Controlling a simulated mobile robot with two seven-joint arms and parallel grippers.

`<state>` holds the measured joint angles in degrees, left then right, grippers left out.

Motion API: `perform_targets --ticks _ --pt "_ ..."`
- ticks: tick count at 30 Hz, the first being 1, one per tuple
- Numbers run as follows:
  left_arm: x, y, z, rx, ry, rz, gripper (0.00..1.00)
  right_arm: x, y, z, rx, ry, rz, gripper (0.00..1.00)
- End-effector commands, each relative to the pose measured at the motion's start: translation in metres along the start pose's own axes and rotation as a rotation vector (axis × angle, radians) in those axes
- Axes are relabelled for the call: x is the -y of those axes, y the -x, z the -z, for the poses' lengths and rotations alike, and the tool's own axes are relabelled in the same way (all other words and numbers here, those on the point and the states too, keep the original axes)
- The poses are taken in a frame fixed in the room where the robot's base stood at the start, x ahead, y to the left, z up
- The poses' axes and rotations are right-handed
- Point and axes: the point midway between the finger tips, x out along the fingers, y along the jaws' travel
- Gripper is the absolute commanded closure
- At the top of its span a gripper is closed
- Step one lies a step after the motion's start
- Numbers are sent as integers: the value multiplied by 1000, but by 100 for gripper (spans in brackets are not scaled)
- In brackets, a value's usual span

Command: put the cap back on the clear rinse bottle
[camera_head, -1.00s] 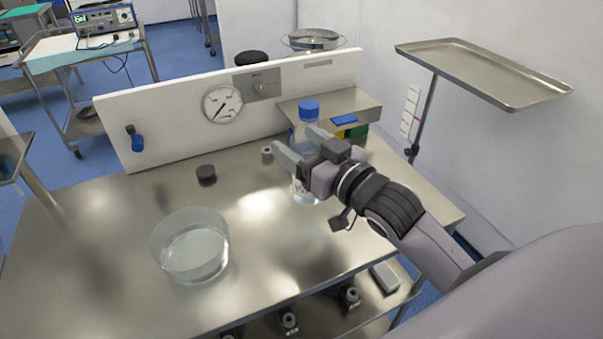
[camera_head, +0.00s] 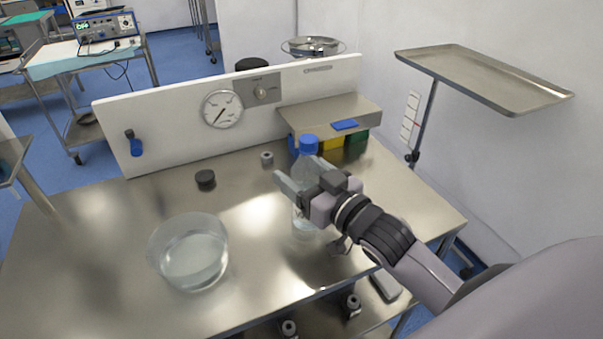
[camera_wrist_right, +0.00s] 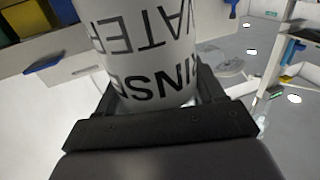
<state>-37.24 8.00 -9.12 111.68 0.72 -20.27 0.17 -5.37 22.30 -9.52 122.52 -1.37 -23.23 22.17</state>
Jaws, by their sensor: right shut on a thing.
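The clear rinse bottle (camera_head: 306,216) is upright over the right part of the steel table, with a blue cap-like top (camera_head: 309,146) at its mouth. My right gripper (camera_head: 297,178) is shut around the bottle's body and hides part of it. In the right wrist view the bottle (camera_wrist_right: 140,50) stands between the fingers with its black "RINSE WATER" lettering upside down; its top is out of that view. I cannot tell whether its base touches the table. My left gripper is not in view.
A clear bowl of liquid (camera_head: 188,252) stands at the front left. A dark round piece (camera_head: 205,179) and a small grey piece (camera_head: 267,158) lie behind it. A raised shelf (camera_head: 355,108) with a flat blue piece (camera_head: 344,125) and coloured bins stands behind the bottle.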

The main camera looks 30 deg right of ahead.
Motion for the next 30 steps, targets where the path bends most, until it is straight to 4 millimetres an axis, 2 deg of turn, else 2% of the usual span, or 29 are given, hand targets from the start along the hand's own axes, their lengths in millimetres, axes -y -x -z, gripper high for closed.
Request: perform_targets --ticks 6,7,9,20,26,30 --pt "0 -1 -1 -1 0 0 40 0 0 -2 -5 0 1 100" --pt "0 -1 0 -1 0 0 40 0 0 -3 0 0 0 22" --pt "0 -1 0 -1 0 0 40 0 0 -2 0 0 0 6" --pt "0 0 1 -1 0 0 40 0 1 2 0 1 0 6" --pt "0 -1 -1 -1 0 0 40 0 21 -1 2 -1 1 6" --pt "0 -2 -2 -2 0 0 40 0 41 -2 3 -1 0 6"
